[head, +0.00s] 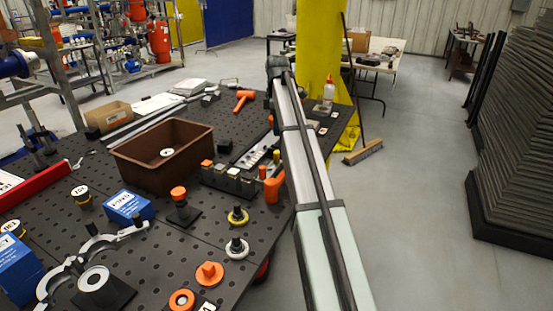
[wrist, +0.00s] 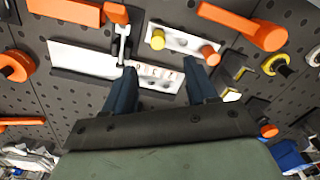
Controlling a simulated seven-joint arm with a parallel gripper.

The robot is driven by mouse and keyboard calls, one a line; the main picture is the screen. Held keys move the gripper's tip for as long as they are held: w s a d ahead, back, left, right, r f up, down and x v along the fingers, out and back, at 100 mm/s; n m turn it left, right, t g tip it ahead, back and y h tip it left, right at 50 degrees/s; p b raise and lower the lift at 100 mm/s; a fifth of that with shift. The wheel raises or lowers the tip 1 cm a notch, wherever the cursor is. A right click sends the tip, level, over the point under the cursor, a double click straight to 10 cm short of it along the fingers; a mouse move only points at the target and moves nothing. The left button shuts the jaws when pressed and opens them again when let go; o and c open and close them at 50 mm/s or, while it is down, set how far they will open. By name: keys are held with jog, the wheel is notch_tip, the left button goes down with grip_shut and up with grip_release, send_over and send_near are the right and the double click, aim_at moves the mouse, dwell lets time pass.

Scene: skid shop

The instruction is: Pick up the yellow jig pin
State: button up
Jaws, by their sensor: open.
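The yellow jig pin (wrist: 158,39) is a short yellow cylinder standing on a pale plate (wrist: 183,36) in the wrist view. An orange pin (wrist: 210,56) stands at the plate's right end. My gripper (wrist: 160,68) is open, its two dark fingers apart and nothing between them. In the wrist picture the yellow pin shows just above the gap between the fingertips; the height between them cannot be told. In the head view a small yellow top (head: 276,157) shows left of my arm, beside an orange cylinder (head: 263,172). My fingers cannot be made out there.
A metal clamp (wrist: 122,38) stands close by the left fingertip. A white labelled strip (wrist: 85,62) lies below the fingers. An orange handled tool (wrist: 243,24) lies right of the pins. In the head view a brown bin (head: 128,153) stands left on the black perforated table.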

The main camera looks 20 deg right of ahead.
aim_at(277, 152)
notch_tip(277, 152, down, 8)
jog(key=shift+r, duration=0.25)
jog(key=shift+w+f, duration=0.15)
jog(key=shift+f, duration=1.25)
jog(key=shift+w+f, duration=0.1)
jog(key=shift+f, duration=1.3)
grip_shut()
jog(key=shift+r, duration=0.15)
